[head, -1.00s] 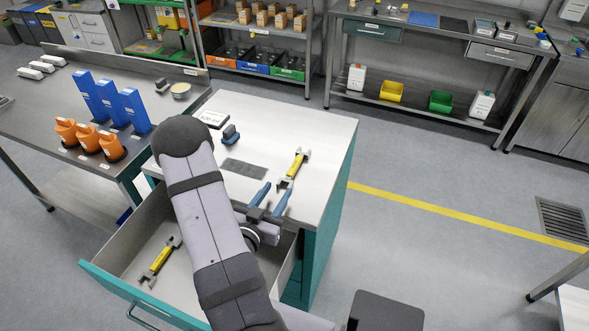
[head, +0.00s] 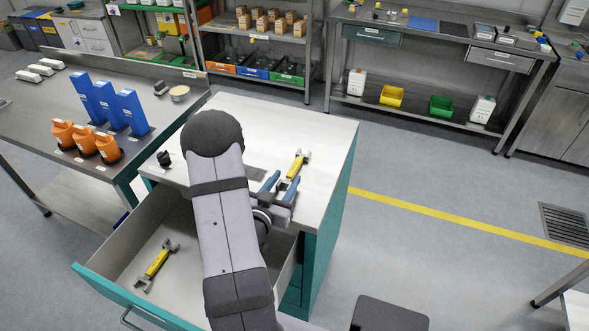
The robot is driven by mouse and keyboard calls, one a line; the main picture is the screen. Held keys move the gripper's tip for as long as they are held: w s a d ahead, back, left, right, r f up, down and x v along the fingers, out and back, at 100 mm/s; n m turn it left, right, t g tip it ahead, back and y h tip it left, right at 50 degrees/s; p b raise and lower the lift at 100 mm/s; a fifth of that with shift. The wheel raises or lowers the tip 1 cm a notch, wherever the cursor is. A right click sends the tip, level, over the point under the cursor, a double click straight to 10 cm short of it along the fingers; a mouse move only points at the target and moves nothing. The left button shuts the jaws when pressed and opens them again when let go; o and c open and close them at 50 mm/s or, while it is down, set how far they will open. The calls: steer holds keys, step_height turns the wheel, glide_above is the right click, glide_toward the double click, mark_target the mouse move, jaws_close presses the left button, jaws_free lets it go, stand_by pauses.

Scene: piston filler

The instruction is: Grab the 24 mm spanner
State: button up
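Two yellow spanners with grey jaws are in view; I cannot read a size on either. One spanner (head: 298,165) lies on the light top of the teal cabinet, toward its right side. The other spanner (head: 155,262) lies in the open drawer below. My gripper (head: 282,182) is open, its two blue fingers apart and pointing at the near end of the spanner on the top. The gap between the fingers looks empty. I cannot tell whether the fingers overlap or touch the spanner's near jaw.
The open drawer (head: 122,298) juts out at the front left. A small dark object (head: 164,158) sits on the cabinet top's left side. Orange holders (head: 85,139) and blue upright blocks (head: 108,104) stand on the left bench. The cabinet top's far part is clear.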

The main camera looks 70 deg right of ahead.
mark_target(292, 170)
steer(key=shift+d+f+p, duration=0.2)
steer(key=shift+d+p, duration=0.25)
steer(key=shift+d, duration=0.95)
steer(key=shift+d+f+p, duration=0.2)
steer(key=shift+d+p, duration=0.2)
steer(key=shift+d, duration=1)
steer(key=c, duration=0.8)
